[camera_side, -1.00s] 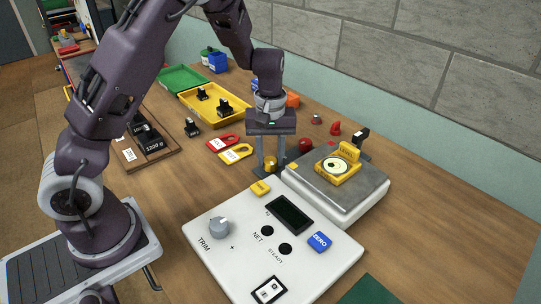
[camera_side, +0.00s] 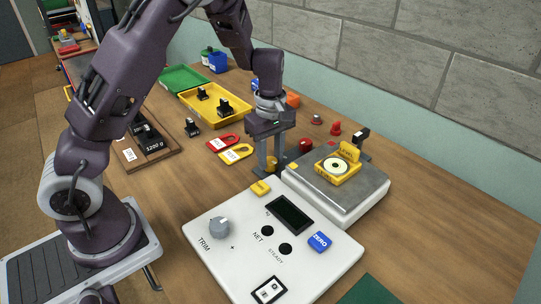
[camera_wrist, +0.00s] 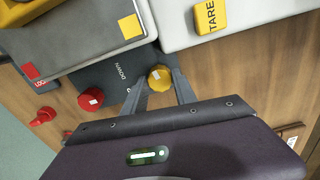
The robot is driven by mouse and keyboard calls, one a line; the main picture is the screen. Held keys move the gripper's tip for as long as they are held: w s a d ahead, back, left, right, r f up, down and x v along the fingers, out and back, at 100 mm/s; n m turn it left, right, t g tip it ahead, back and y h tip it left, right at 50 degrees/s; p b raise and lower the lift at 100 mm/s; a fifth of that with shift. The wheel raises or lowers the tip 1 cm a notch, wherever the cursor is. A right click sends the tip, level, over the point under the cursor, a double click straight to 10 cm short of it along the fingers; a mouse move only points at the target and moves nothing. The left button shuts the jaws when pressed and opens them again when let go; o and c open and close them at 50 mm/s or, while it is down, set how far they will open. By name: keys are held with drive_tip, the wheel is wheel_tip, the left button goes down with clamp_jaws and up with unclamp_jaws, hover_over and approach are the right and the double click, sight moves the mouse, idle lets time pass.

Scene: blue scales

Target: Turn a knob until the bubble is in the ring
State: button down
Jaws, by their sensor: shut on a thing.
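The yellow bubble level (camera_side: 337,171) sits on the grey plate of the scale (camera_side: 345,197). Its round pale vial faces up with a dark mark near the middle; the bubble is too small to place against the ring. My gripper (camera_side: 270,163) points down at the scale's left corner, shut on the yellow knob (camera_side: 272,162). In the wrist view the yellow knob (camera_wrist: 159,77) lies between my two fingertips. A red knob (camera_side: 305,146) stands behind the scale; it also shows in the wrist view (camera_wrist: 90,98), apart from my fingers.
Red and yellow tags (camera_side: 235,154) lie left of my gripper. A yellow tray (camera_side: 240,121) is behind. Small red things (camera_side: 335,129) stand behind the scale.

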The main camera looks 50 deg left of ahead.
sight(271, 161)
idle(0.3)
drive_tip(key=c, duration=1)
unclamp_jaws()
drive_tip(key=shift+r, duration=0.15)
wheel_tip(271, 161, up, 7)
drive_tip(key=shift+f, duration=0.15)
